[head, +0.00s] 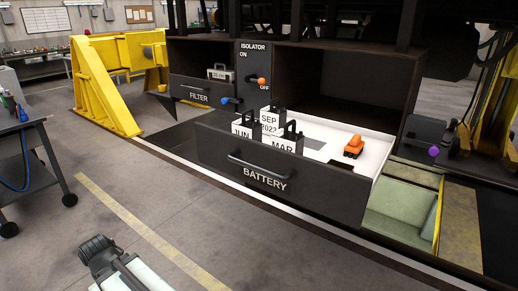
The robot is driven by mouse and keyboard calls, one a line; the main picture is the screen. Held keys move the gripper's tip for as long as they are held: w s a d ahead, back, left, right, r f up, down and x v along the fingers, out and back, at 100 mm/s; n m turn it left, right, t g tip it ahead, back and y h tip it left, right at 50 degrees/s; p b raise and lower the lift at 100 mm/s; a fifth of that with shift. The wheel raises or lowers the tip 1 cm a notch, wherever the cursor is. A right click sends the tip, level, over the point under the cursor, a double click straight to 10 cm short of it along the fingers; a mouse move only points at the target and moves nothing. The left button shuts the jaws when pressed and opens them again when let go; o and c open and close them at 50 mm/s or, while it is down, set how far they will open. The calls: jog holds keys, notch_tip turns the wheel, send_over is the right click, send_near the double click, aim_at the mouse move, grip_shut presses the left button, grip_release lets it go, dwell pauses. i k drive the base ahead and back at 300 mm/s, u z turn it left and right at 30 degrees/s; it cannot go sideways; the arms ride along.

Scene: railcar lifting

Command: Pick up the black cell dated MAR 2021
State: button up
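The open BATTERY drawer (330,203) holds several black-handled cells with white date labels. The cell labelled MAR (283,145) stands at the front, just behind the drawer front, which hides the lower part of its label, so its year cannot be read. A cell labelled JUN (241,131) stands to its left. A cell labelled SEP (269,120) stands behind them; its year is small and unclear. My gripper (97,249) is at the lower left, low over the floor and well away from the drawer. Its fingers are not clear enough to judge.
A small orange object (353,147) lies in the right part of the drawer. An ISOLATOR panel (252,75) stands between the bays. A yellow stand (108,88) is at left, with open floor before the drawer.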

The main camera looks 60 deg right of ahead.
aim_at(293, 141)
jog(key=u, duration=0.05)
jog(key=i, duration=4)
jog(key=z, duration=4.25)
jog(key=i, duration=1)
jog(key=u, duration=0.1)
